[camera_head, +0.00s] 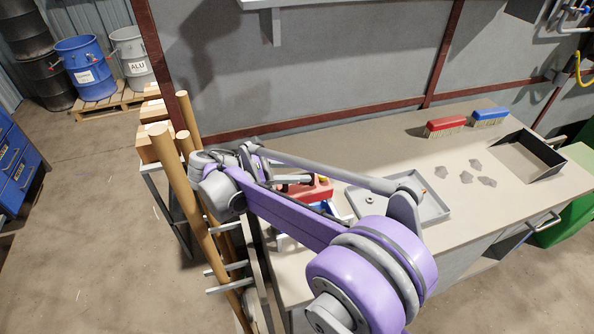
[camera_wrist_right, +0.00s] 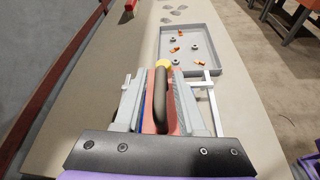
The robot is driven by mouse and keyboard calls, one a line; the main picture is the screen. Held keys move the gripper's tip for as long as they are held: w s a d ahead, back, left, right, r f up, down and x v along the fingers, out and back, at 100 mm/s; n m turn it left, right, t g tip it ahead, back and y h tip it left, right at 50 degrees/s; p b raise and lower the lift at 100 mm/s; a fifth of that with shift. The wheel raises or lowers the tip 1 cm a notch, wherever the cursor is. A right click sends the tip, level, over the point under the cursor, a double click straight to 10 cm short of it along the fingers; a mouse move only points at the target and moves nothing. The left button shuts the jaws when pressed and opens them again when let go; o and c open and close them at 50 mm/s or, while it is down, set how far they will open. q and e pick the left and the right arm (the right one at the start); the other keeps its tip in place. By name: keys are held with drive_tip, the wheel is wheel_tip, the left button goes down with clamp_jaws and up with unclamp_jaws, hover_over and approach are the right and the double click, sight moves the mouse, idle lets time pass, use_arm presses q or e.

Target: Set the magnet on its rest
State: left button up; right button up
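The magnet (camera_head: 306,190) is a red block with a dark handle and a yellow knob, seen at the left end of the bench, partly behind my right arm. In the right wrist view, the magnet (camera_wrist_right: 158,100) lies between the fingers of my right gripper (camera_wrist_right: 160,85). The fingers stand apart on either side of the dark handle, with red surface visible between them. In the head view, my right gripper (camera_head: 292,180) is beside the magnet. Blue and pale grey parts show under and around the magnet; I cannot tell whether they are the rest. My left gripper is out of view.
A grey tray (camera_head: 433,208) with small copper-coloured pieces and metal nuts (camera_wrist_right: 197,44) lies beyond the magnet. Red (camera_head: 445,127) and blue (camera_head: 489,117) brushes, grey flakes and an open dark-walled scoop (camera_head: 528,157) sit farther right. Wooden poles (camera_head: 186,195) stand at the bench's left end.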

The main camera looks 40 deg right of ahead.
drive_tip(key=shift+o, duration=0.8)
wheel_tip(320, 180, up, 10)
drive_tip(key=p, duration=0.1)
drive_tip(key=s+a+f+m+t+y+p, duration=0.7)
drive_tip(key=s+a+f+m+y, duration=0.6)
drive_tip(key=s+a+f, duration=0.2)
drive_tip(key=shift+s+f+t, duration=0.15)
drive_tip(key=shift+s+t, duration=0.55)
drive_tip(key=shift+s, duration=0.45)
